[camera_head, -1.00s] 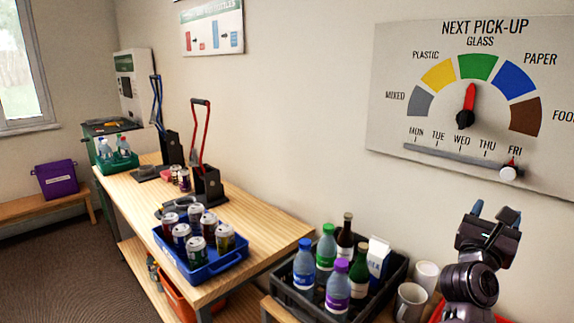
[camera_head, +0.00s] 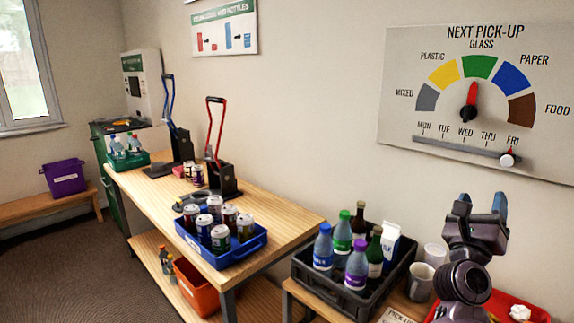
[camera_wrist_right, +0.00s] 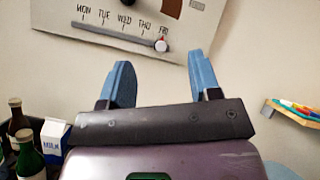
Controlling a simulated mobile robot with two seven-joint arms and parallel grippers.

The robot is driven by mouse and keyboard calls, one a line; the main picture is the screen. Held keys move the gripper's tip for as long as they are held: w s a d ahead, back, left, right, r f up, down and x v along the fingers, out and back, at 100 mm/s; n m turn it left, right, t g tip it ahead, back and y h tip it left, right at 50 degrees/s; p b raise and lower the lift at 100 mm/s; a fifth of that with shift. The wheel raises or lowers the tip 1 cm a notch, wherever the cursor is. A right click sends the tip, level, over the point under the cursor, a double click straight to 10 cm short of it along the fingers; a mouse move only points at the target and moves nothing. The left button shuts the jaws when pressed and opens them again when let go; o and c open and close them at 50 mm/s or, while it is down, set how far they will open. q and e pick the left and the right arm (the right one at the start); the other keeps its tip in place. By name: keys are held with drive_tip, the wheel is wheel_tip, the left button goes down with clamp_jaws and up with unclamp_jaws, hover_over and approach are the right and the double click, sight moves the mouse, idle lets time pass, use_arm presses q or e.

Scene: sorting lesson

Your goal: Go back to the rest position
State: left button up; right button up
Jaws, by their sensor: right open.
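My right gripper (camera_head: 482,204) is raised at the right of the head view, its two blue fingers pointing up and apart. It is open and empty, in front of the wall below the pick-up board. The right wrist view also shows its blue fingers (camera_wrist_right: 160,82) spread wide with nothing between them. The pick-up board (camera_head: 440,70) hangs on the wall, with a red needle and a slider (camera_head: 507,160) at FRI. My left gripper is not in view.
A blue tray (camera_head: 225,262) of cans sits on the wooden bench (camera_head: 290,222). Can crushers (camera_head: 222,180) stand behind. The floor at left is clear.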

drive_tip(key=w+a+n+t+y, duration=0.1)
drive_tip(key=a+n+t+y, duration=0.45)
drive_tip(key=n, duration=0.65)
drive_tip(key=a+f+n+g+y, duration=0.1)
drive_tip(key=a+f+n+y, duration=0.25)
drive_tip(key=f+n, duration=0.3)
drive_tip(key=s+a+f+n+g+y, duration=0.1)
drive_tip(key=a+f+n+y, duration=0.1)
drive_tip(key=f+n+y, duration=0.45)
drive_tip(key=a+f+n+g+y, duration=0.25)
drive_tip(key=f+n, duration=0.25)
drive_tip(key=n, duration=0.4)
drive_tip(key=s+f+n+g+h, duration=0.1)
drive_tip(key=s+f+n+g, duration=0.5)
drive_tip(key=s+f, duration=1.7)
wheel_tip(320, 180, down, 2)
drive_tip(key=shift+s+a+f+g+h, duration=0.1)
drive_tip(key=shift+s+a+g+h, duration=0.25)
drive_tip(key=shift+g, duration=0.35)
